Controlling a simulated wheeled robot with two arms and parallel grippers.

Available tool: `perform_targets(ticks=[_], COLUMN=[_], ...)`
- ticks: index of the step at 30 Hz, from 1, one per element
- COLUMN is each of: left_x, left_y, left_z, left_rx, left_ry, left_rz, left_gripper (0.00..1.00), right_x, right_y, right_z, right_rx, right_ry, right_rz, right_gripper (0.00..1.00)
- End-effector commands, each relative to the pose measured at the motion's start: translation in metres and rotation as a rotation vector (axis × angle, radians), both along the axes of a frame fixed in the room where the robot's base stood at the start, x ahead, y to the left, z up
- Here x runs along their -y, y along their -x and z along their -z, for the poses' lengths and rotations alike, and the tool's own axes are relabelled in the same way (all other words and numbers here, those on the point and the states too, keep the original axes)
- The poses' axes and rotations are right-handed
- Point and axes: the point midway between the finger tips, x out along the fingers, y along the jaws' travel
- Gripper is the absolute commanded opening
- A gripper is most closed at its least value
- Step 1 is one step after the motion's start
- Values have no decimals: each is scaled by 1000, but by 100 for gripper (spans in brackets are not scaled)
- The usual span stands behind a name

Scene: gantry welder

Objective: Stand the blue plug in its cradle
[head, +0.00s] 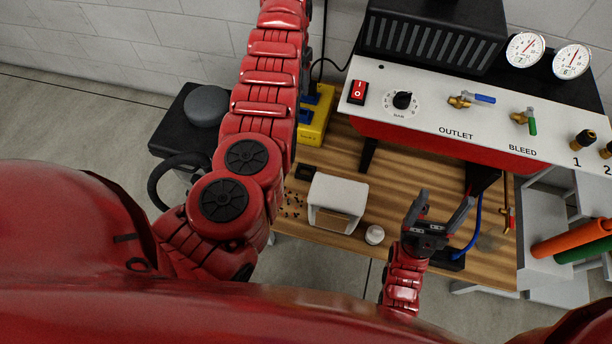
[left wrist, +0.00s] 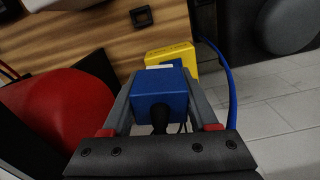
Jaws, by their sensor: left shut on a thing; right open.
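The blue plug (left wrist: 160,92) is between the two fingers of my left gripper (left wrist: 160,100) in the left wrist view, with a black cable end at its near side. My right gripper (head: 445,199) is open and empty over the bench's right part.
A yellow box (head: 315,115) stands near the holder, just beyond the plug in the left wrist view (left wrist: 170,58). A white box (head: 338,203) and a white round jar (head: 374,235) stand on the bench (head: 385,190). A control panel (head: 440,115) overhangs the back.

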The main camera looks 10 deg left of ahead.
Motion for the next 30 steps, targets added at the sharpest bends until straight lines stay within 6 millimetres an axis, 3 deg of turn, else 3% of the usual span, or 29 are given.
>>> perform_targets(ticks=[1, 12, 18, 30], left_x=[0, 28, 41, 46], left_y=[4, 46, 66, 73], left_z=[25, 160, 196, 257], left_rx=[-4, -2, 1, -4], left_ry=[-5, 1, 1, 2], left_rz=[21, 175, 217, 226], left_gripper=[0, 0, 0, 0], right_x=[0, 0, 0, 0], right_y=[0, 0, 0, 0], right_z=[8, 38, 45, 49], right_rx=[0, 0, 0, 0], right_ry=[0, 0, 0, 0], right_rz=[0, 0, 0, 0], right_gripper=[75, 75, 75, 75])
